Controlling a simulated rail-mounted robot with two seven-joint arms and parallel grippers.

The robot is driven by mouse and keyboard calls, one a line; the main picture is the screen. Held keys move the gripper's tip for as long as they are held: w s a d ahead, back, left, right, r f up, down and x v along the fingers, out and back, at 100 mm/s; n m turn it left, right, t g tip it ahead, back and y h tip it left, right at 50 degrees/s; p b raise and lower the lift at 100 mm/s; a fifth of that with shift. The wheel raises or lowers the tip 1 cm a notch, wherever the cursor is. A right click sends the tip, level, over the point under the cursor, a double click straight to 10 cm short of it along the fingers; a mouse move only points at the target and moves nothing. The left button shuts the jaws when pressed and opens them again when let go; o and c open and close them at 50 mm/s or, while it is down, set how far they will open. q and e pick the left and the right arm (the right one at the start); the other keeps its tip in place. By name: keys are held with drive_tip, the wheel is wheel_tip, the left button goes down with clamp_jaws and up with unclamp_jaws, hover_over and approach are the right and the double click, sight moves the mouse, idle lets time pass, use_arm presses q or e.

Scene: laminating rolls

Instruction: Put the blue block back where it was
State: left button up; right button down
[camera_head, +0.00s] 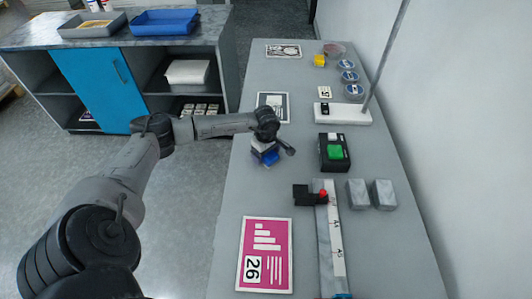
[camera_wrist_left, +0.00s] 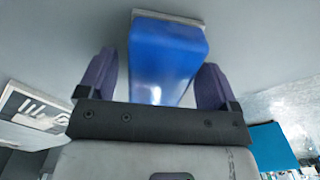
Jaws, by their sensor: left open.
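The blue block (camera_wrist_left: 168,50) shows in the left wrist view between the two dark purple fingers of my left gripper (camera_wrist_left: 157,72). The gripper is open, with a small gap visible beside the block. A thin pale strip runs along the block's far end; I cannot tell what it is. In the head view the blue block (camera_head: 269,159) is mostly hidden under my left gripper (camera_head: 264,152), near the table's left edge. I cannot tell whether the block touches the table. My right gripper is not in view.
On the grey table (camera_head: 225,200), a framed card (camera_head: 272,101) lies just behind the gripper. A black device with a green button (camera_head: 334,152) stands to its right.

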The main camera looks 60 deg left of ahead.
use_arm(q)
drive_tip(key=shift+r, duration=0.5)
wheel_tip(320, 180, up, 11)
drive_tip(key=p, duration=0.2)
drive_tip(key=shift+r, duration=0.15)
